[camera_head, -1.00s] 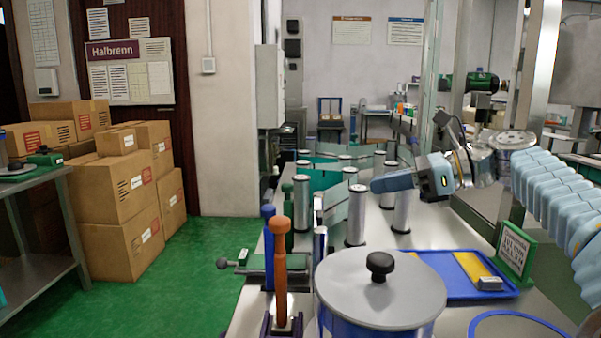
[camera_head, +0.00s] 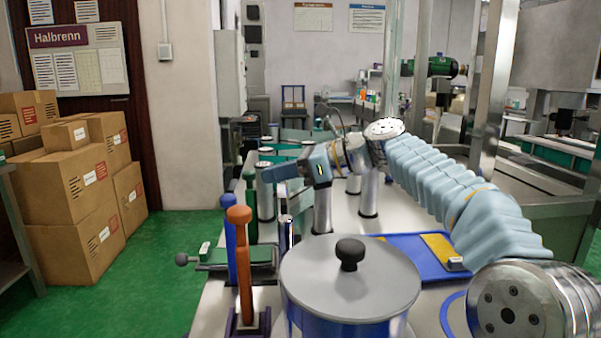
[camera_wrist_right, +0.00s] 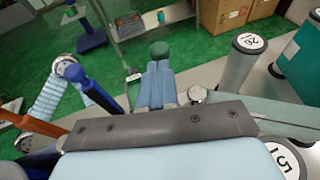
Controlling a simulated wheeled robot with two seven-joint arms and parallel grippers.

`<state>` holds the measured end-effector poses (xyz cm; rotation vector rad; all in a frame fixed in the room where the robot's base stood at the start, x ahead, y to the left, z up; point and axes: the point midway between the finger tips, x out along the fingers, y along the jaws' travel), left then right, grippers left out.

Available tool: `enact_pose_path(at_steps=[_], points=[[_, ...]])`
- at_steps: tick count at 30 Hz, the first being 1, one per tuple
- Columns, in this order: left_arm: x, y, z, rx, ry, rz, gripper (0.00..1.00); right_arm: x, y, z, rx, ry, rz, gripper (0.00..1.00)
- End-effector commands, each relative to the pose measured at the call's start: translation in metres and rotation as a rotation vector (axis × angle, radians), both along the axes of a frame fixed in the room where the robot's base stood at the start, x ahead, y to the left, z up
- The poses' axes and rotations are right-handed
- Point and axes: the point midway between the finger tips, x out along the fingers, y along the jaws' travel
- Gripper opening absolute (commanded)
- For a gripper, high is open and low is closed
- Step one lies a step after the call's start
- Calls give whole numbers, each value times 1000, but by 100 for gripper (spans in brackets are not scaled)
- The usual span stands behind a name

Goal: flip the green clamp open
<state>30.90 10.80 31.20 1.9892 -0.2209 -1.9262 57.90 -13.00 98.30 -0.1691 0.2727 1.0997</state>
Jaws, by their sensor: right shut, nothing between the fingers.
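The green clamp's handle (camera_head: 250,208) stands upright behind the blue and orange handles in the head view. In the wrist view its rounded green top (camera_wrist_right: 159,50) shows just past my fingertips. My right gripper (camera_head: 268,173) is shut and empty, pointing left, close to the top of the green handle. Its light blue fingers lie together in the wrist view (camera_wrist_right: 157,66). I cannot tell whether they touch the handle. The clamp's lower part is mostly hidden. My left gripper is not in view.
A blue handle (camera_head: 229,245) and an orange handle (camera_head: 242,270) stand nearer. A lidded pot (camera_head: 350,278) is in front, with a blue tray (camera_head: 420,252) to its right. Metal rollers (camera_head: 323,205) stand under and behind my right gripper. Boxes (camera_head: 75,190) are stacked at left.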

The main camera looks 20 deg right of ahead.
Motion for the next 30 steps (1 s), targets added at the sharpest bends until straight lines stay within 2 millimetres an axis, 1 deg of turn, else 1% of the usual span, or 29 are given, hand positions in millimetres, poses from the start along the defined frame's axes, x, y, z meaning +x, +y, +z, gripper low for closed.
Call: enact_pose_path(at_steps=[1, 4, 15, 17, 22, 24, 30], points=[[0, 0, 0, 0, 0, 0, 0, 2, 4, 0, -1, 0, 2, 0], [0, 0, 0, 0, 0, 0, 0, 4, 8, 0, 0, 0, 1, 0], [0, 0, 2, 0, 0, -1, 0, 5, 10, 1, 0, 0, 0, 0], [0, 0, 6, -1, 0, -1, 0, 5, 14, 3, 1, 1, 1, 0], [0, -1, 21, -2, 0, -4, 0, 9, 36, 4, 0, 3, 2, 0], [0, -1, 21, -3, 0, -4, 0, 10, 40, 1, 0, 2, 2, 0], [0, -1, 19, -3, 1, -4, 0, 10, 41, 0, 1, 1, 4, 0]])
